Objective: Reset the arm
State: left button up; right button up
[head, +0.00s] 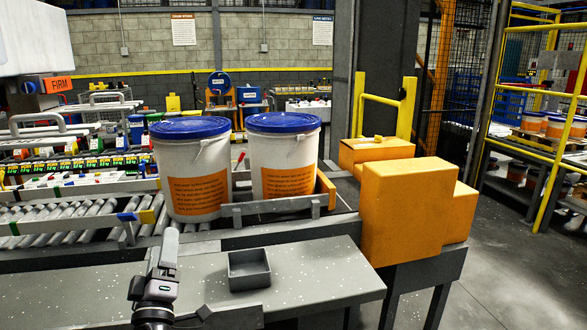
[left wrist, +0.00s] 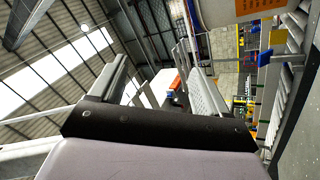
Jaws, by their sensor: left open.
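My left gripper (head: 168,245) is raised over the front left of the grey worktop in the head view, its fingers pointing up. It holds nothing. In the left wrist view its two fingers (left wrist: 155,70) stand apart, with the hall roof and wall behind them. Two white pails with blue lids and orange labels stand upright behind it on the conveyor: a left pail (head: 190,175) and a right pail (head: 284,160). The gripper is in front of the left pail and appears apart from it. My right gripper is not in view.
A small grey open tray (head: 249,270) sits on the worktop (head: 320,275). A low metal rail (head: 280,208) runs in front of the pails. Orange boxes (head: 408,212) stand at the conveyor's right end. Yellow guard fencing (head: 545,130) and open floor lie further right.

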pick_arm(q)
jog(key=s+d+f+m+g+h, duration=0.25)
jog(key=s+f+m, duration=0.3)
jog(key=f, duration=0.35)
jog(key=s+d+f+m+g+h, duration=0.2)
jog(key=s+f+m+g+h, duration=0.15)
jog(key=s+f, duration=0.35)
jog(key=s+f+m+g, duration=0.6)
jog(key=s+f, duration=0.8)
jog(key=s, duration=0.3)
jog(key=shift+s+d+m+g, duration=0.3)
jog(key=shift+s+g, duration=0.05)
jog(key=shift+g, duration=0.05)
